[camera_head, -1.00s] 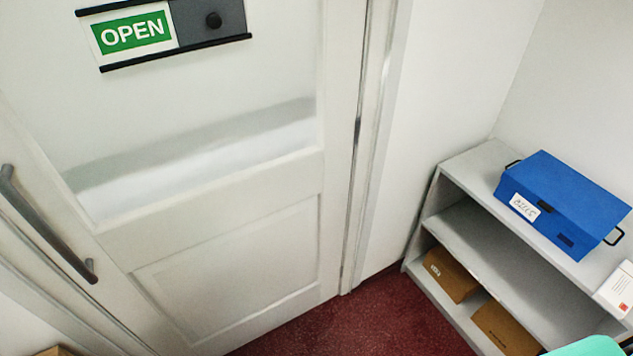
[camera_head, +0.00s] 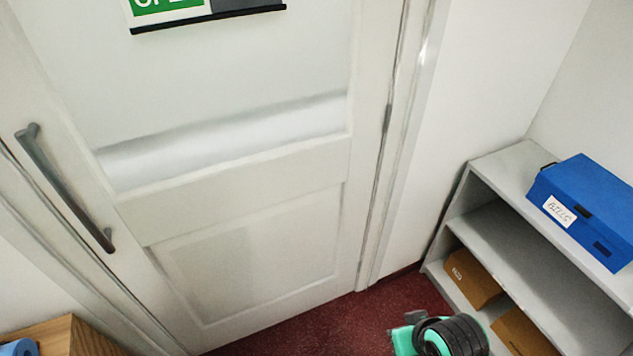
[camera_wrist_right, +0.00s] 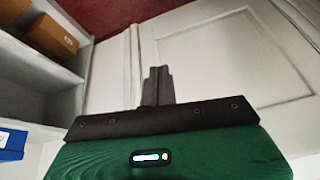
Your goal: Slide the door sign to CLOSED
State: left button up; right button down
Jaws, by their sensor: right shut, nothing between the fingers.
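The door sign (camera_head: 165,16) is on the white door (camera_head: 245,240) at the top of the head view, its upper part cut off by the picture edge. The green panel with part of the word OPEN shows at its left and a grey cover at its right, above a black lower rail. The sign's knob is out of view. My right gripper (camera_wrist_right: 158,72) is shut and empty in the right wrist view, with the door's lower panel beyond it. My right arm shows at the bottom of the head view, well below the sign. My left gripper is not in view.
A grey shelf unit (camera_head: 490,168) stands at the right, with a blue box (camera_head: 590,205) on top and brown boxes (camera_head: 472,280) below. A door handle (camera_head: 65,190) is at the left. A wooden piece (camera_head: 60,335) is at bottom left. Red floor is open before the door.

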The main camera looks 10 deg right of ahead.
jog(key=w+a+r+m+t+y, duration=0.25)
jog(key=w+a+r+y, duration=0.2)
jog(key=w+r, duration=0.6)
jog(key=w+a+r+m+t+y, duration=0.25)
jog(key=w+a+r, duration=0.25)
jog(key=w+r, duration=0.55)
jog(key=w+r+m+t+y, duration=0.1)
jog(key=w+r+m+y, duration=0.1)
jog(key=r, duration=1.3)
jog(key=w+d+r+m+y, duration=0.1)
jog(key=w+r+m+y, duration=0.2)
jog(key=r, duration=1.2)
jog(key=w+y, duration=0.2)
jog(key=w, duration=0.2)
jog(key=shift+w+r+t, duration=0.3)
jog(key=shift+t, duration=0.1)
jog(key=shift+d, duration=0.1)
